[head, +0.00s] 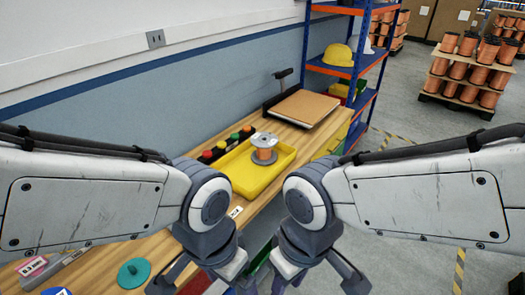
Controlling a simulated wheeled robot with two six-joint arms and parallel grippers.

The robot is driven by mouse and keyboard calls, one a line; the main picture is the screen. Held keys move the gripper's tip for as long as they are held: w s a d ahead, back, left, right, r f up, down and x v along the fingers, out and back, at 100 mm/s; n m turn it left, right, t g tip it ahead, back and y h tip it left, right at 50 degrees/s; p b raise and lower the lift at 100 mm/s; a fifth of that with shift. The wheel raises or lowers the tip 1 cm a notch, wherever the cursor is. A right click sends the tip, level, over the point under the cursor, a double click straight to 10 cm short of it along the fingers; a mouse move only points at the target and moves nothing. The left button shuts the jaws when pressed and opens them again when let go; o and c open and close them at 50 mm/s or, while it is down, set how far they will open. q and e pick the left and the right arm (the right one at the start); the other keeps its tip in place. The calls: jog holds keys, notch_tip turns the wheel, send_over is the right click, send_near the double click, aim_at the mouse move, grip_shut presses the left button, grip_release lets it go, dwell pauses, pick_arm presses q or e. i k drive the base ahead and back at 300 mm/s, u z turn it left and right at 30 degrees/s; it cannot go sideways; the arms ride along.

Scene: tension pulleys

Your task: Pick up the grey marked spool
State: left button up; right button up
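A copper-wound spool (264,154) with a grey top flange stands upright in a shallow yellow tray (246,187) on the wooden workbench. I cannot make out any marking on it.
A strip with coloured knobs (227,143) lies behind the tray. A brown board (303,108) is at the bench's far end, before a blue-orange shelf (346,72). A green disc (133,272) lies at the near left. Pallets of copper spools (468,74) stand at the back right.

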aim_at(264, 148)
jog(key=z, duration=0.25)
jog(key=k, duration=0.35)
jog(key=z, duration=1)
jog(key=k, duration=1)
jog(key=z, duration=0.6)
jog(key=i, duration=1.5)
jog(key=u, duration=0.5)
jog(key=i, duration=1.75)
jog(key=u, duration=1.4)
jog(key=i, duration=1)
jog(key=u, duration=1.35)
jog(key=i, duration=0.45)
jog(key=u, duration=0.35)
